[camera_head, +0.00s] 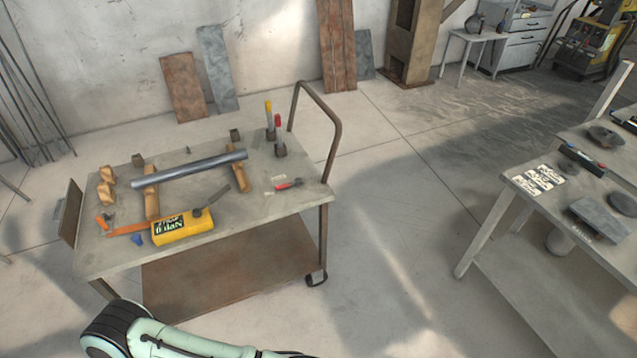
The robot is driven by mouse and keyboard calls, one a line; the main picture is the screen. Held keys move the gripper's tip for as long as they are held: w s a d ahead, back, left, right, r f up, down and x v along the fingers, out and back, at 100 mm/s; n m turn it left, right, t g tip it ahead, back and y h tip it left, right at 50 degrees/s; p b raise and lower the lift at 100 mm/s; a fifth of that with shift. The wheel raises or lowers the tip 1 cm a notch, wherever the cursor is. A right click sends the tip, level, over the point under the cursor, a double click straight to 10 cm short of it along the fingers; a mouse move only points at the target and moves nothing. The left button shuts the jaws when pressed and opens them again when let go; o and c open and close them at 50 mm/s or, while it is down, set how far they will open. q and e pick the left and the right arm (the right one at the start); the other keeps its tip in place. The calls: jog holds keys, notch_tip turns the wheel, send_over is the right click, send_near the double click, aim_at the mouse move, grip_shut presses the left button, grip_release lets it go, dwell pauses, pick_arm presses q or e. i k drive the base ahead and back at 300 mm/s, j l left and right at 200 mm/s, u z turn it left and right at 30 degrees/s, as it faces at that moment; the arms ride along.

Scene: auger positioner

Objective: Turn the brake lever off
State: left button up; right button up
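A grey metal cart (110,255) stands left of the middle. Near its right rear corner are two upright handles, one yellow-tipped (268,110) and one red-tipped (278,125), on dark blocks. A red-handled tool or lever (288,185) lies flat beside a small label on the right part of the cart top. I cannot tell which of these is the brake lever. Part of one of my pale green arms shows at the bottom edge, in front of the cart. Neither of my grippers is in view.
A grey pipe (190,169) lies across two wooden blocks, behind a yellow box (183,227). The cart has a tall brown push handle (336,135) on its right. A workbench (487,222) with tools stands at the right. The floor between is clear.

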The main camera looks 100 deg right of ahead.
aim_at(297, 181)
jog(key=z, duration=3.25)
